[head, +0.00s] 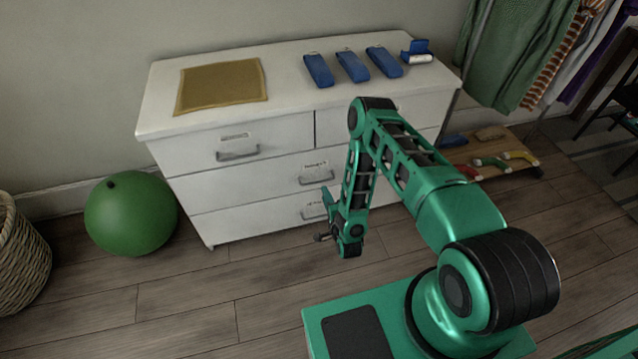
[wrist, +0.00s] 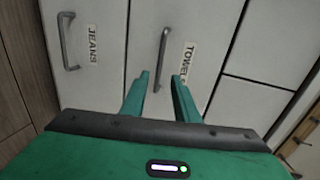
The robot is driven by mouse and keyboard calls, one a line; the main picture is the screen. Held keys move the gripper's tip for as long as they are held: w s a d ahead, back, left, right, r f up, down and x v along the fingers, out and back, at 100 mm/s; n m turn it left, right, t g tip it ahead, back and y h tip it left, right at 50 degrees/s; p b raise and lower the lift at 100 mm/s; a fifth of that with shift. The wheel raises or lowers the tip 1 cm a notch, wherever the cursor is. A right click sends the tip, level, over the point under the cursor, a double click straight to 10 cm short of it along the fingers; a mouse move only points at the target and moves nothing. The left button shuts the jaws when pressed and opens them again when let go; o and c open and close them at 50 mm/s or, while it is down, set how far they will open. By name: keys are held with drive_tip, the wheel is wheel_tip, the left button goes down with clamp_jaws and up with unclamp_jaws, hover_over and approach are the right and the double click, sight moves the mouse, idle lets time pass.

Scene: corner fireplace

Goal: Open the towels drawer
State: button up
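The towels drawer (head: 245,194) is the shut middle drawer of a white dresser. Its grey bar handle (head: 317,179) and label face me. In the wrist view the TOWELS label (wrist: 189,62) sits beside the handle (wrist: 162,50). My gripper (wrist: 159,84) is open and empty, and its two green fingers point at this drawer front. The handle lies ahead of the gap between the fingertips, and its near end shows between them. I cannot tell whether the fingers touch it. In the head view my arm hides the drawer's right part.
The jeans drawer (wrist: 95,88) is shut below. A top-left drawer (head: 275,136) is shut too. A yellow cloth (head: 222,85) and several blue items (head: 352,66) lie on top. A green ball (head: 131,213) and wicker basket (head: 20,250) stand left. Floor in front is clear.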

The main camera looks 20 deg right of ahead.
sight(318, 182)
drive_tip(key=x, duration=1)
drive_tip(key=shift+w+a+f, duration=0.1)
drive_tip(key=shift+w+f, duration=0.05)
drive_tip(key=shift+w, duration=0.1)
